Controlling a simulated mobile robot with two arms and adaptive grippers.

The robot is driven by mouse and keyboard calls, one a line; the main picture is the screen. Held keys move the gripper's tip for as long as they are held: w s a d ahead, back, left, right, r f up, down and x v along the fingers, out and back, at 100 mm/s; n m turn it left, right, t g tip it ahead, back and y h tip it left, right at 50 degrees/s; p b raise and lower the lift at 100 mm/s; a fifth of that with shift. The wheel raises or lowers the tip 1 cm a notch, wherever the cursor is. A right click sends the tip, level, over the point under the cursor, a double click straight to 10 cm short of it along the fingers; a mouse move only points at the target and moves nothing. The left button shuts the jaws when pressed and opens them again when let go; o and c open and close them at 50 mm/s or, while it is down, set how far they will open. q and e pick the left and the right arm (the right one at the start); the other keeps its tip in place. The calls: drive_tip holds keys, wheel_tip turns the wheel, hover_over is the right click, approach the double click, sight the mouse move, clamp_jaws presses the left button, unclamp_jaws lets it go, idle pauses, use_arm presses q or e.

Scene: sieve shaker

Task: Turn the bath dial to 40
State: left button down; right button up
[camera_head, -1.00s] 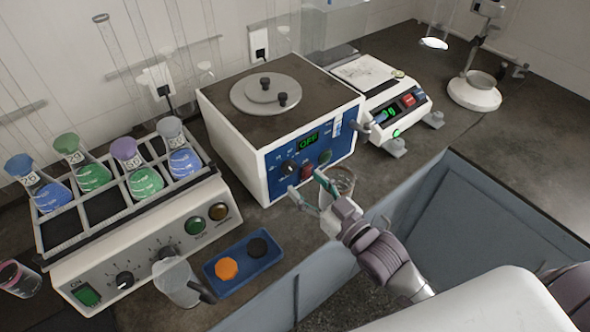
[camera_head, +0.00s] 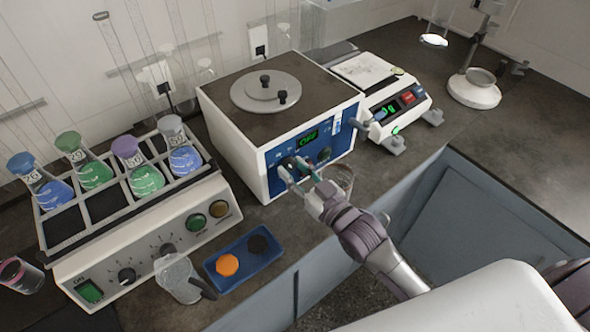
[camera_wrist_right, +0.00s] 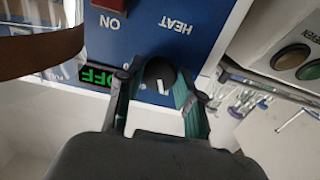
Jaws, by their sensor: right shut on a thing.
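The water bath (camera_head: 228,140) is a white box with a blue front panel (camera_head: 345,143). Its green display (camera_head: 307,137) reads OFF, and it shows upside down in the wrist view (camera_wrist_right: 97,76). The black bath dial (camera_wrist_right: 159,73) with a white pointer mark sits on the panel, mostly hidden by my fingers in the head view. My right gripper (camera_head: 297,171) is shut on the dial, one finger on each side, as the right wrist view (camera_wrist_right: 158,85) shows. The dial's scale cannot be read. My left gripper is not in view.
A red switch (camera_wrist_right: 118,4) marked ON is close to the dial. A glass beaker (camera_head: 340,180) stands by my right fingers. A shaker with flasks (camera_head: 150,240) is at left, a blue tray (camera_head: 243,258) in front, a balance (camera_head: 395,105) at right.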

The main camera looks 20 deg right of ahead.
drive_tip(key=shift+c, duration=0.4)
drive_tip(key=shift+r+n+p, duration=0.1)
drive_tip(key=shift+n+p, duration=0.55)
drive_tip(key=shift+n, duration=0.45)
drive_tip(key=n+p, duration=0.1)
drive_tip(key=n, duration=0.1)
drive_tip(key=shift+n, duration=0.3)
drive_tip(key=n+p, duration=0.1)
drive_tip(key=n, duration=0.3)
drive_tip(key=shift+n, duration=0.7)
drive_tip(key=o, duration=1.2)
drive_tip(key=shift+c, duration=0.2)
